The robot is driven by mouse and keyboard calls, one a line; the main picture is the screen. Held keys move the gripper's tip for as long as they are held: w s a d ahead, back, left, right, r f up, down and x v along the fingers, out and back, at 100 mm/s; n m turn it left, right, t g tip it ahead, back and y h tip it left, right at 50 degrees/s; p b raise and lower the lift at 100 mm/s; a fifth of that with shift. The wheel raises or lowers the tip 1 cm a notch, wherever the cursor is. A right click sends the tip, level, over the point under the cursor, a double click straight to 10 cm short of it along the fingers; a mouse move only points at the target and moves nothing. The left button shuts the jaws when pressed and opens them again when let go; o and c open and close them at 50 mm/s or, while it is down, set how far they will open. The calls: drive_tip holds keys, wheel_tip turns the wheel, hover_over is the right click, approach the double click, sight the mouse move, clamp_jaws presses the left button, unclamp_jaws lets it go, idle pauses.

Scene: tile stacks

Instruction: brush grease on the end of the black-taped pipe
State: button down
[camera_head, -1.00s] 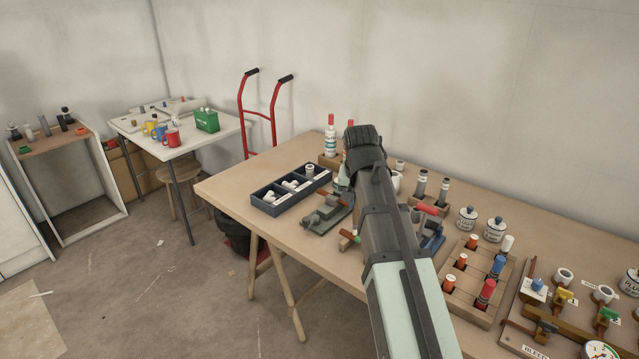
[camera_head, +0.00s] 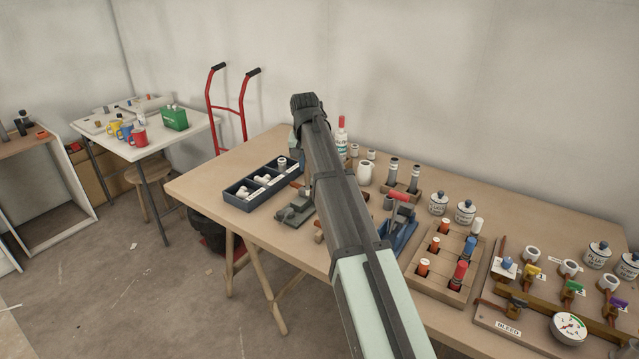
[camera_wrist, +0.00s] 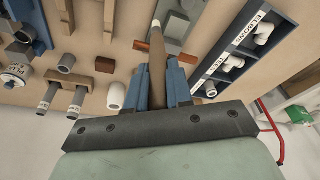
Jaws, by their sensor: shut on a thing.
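My gripper (camera_wrist: 166,82) shows in the wrist view, its two blue fingers shut on a long brown handle (camera_wrist: 157,48), seemingly the brush's. I cannot make out its bristles. In the head view my arm hides the gripper and what it holds. Two grey pipes with dark parts, a left pipe (camera_head: 393,171) and a right pipe (camera_head: 415,178), stand in a wooden rack; they also show in the wrist view as one pipe (camera_wrist: 48,97) and another pipe (camera_wrist: 77,100). I cannot tell which is black-taped. Lidded white pots, a left pot (camera_head: 438,203) and a right pot (camera_head: 465,211), stand right of them.
A grey vise (camera_head: 294,211) stands beside the dark divided tray (camera_head: 248,202) of white fittings. A blue tool (camera_head: 400,238) with a red handle, a wooden block (camera_head: 450,262) of coloured tubes and a valve board (camera_head: 520,302) fill the right. The table's left end is bare.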

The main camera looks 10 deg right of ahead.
drive_tip(key=w+a+r, duration=0.1)
drive_tip(key=w+r, duration=0.1)
drive_tip(key=w, duration=1.3)
drive_tip(key=shift+a+r, duration=0.15)
drive_tip(key=shift+a, duration=0.25)
drive_tip(key=shift+s+f, duration=0.15)
drive_tip(key=shift+f, duration=2.55)
drive_tip(key=shift+a+f, duration=0.1)
drive_tip(key=shift+f, duration=0.65)
drive_tip(key=shift+s+d, duration=0.2)
drive_tip(key=shift+s+d, duration=0.15)
drive_tip(key=shift+s, duration=0.05)
drive_tip(key=shift+w, duration=0.15)
